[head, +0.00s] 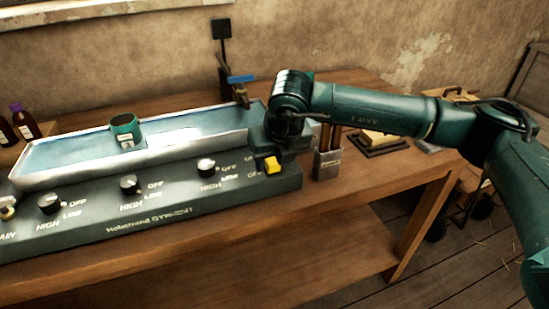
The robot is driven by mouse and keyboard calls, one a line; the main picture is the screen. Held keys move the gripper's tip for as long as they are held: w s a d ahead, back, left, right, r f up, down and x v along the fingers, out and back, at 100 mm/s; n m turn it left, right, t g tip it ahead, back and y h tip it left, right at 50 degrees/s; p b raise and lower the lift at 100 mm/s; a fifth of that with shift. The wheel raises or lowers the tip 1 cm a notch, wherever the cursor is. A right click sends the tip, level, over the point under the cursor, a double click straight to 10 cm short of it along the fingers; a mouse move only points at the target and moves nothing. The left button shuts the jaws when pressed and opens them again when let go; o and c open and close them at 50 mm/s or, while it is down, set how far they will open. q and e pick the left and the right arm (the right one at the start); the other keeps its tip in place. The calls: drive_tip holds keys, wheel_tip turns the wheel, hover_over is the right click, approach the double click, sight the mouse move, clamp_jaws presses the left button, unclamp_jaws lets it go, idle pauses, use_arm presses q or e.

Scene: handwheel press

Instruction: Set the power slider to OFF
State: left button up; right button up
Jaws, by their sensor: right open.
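The dark control panel (170,212) runs along the front of the wooden table. A yellow block (272,165), which looks like the power slider's handle, shows at the panel's right end. My right gripper (275,148) is over that end, pointing down, with the yellow block just below it. It is open, but its fingers are dark and hard to make out, so I cannot tell whether they are around the block or touch it. The gripper hides part of the panel and its lettering there, so the slider's setting cannot be read. My left gripper is out of view.
Several round knobs (130,185) marked OFF, LOW and HIGH line the panel. Behind it lies a long metal trough (70,165) with a green cup (125,128) and a blue-handled tap (241,79). A metal holder (327,164) stands close right of the gripper.

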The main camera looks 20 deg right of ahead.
drive_tip(key=shift+r, duration=0.15)
drive_tip(key=v, duration=1.3)
drive_tip(key=shift+b, duration=0.4)
